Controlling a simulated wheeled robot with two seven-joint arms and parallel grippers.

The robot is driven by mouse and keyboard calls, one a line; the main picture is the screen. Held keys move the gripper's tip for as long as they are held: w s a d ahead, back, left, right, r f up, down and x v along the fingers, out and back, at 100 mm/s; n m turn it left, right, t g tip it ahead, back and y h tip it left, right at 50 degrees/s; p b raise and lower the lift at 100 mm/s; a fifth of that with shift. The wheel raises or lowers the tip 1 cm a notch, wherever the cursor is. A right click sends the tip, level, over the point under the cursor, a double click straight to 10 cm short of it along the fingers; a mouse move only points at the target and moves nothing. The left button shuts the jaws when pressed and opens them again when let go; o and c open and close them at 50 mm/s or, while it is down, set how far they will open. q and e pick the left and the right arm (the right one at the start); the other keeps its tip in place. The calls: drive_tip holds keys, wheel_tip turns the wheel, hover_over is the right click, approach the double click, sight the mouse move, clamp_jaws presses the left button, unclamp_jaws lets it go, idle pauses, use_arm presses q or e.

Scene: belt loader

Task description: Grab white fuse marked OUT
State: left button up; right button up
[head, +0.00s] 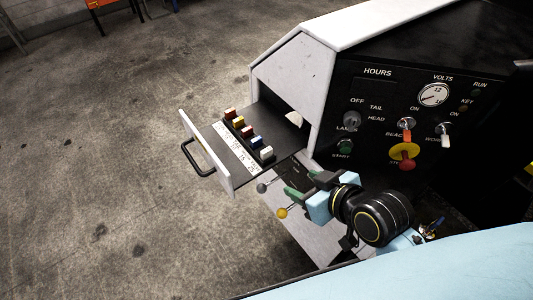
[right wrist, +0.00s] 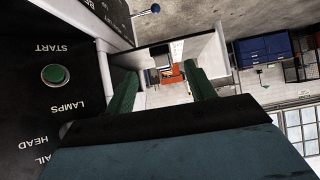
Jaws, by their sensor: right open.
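An open fuse drawer (head: 233,180) sticks out to the left of the control housing in the head view. A row of fuses stands in it: red, yellow, dark red, blue and a white fuse (head: 266,153) at the near right end. A white label strip runs beside them; its lettering is too small to read. My right gripper (head: 303,186), with green fingers, is open and empty, to the right of and nearer than the white fuse, apart from it. Its fingers also show spread in the right wrist view (right wrist: 162,90). I cannot make out the white fuse there. My left gripper is out of view.
The black control panel (head: 385,90) with switches, gauge and a red stop knob (head: 406,164) stands right of the drawer. Levers with a grey knob (head: 261,187) and a yellow knob (head: 282,212) rise beside my right gripper. The floor at left is clear.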

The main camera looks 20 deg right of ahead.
wheel_tip(320, 180, up, 2)
drive_tip(key=w+t, duration=0.1)
drive_tip(key=w, duration=0.1)
approach(268, 152)
drive_tip(key=x, duration=0.4)
drive_tip(key=shift+y, duration=0.3)
drive_tip(key=shift+x, duration=2.65)
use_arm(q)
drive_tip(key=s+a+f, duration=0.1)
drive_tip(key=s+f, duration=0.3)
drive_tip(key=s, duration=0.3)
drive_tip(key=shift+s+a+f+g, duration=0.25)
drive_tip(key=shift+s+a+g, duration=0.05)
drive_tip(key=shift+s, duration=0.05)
use_arm(e)
drive_tip(key=shift+d+f, duration=0.1)
drive_tip(key=c, duration=1)
